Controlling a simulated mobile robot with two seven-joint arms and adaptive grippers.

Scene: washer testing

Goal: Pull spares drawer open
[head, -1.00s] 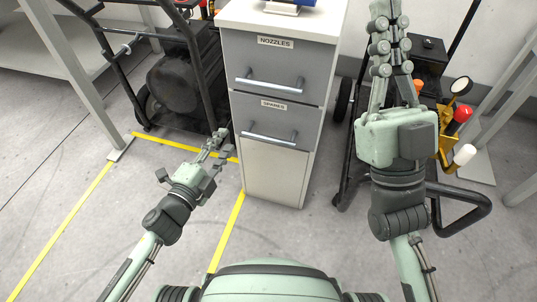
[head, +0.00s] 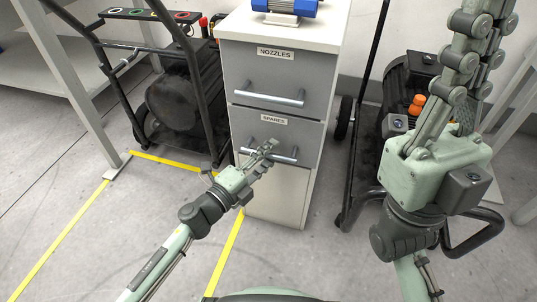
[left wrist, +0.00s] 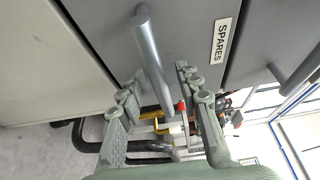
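The grey spares drawer (head: 308,142), marked by its SPARES label (head: 273,119), is the lower drawer of a white cabinet, and its front looks flush. Its silver bar handle (left wrist: 154,60) runs between the two fingers of my left gripper (left wrist: 165,95) in the left wrist view. The fingers are apart on either side of the bar, with gaps visible. In the head view my left gripper (head: 265,151) covers the middle of that handle. My right gripper (head: 470,60) is raised at the right, away from the cabinet; its fingertips run to the top edge.
The nozzles drawer (head: 290,73) is above, looking flush too. A blue motor (head: 285,8) sits on the cabinet top. A black wheeled machine (head: 175,100) stands left, and a cart (head: 350,190) stands right. Yellow tape (head: 226,250) marks the floor; floor in front looks clear.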

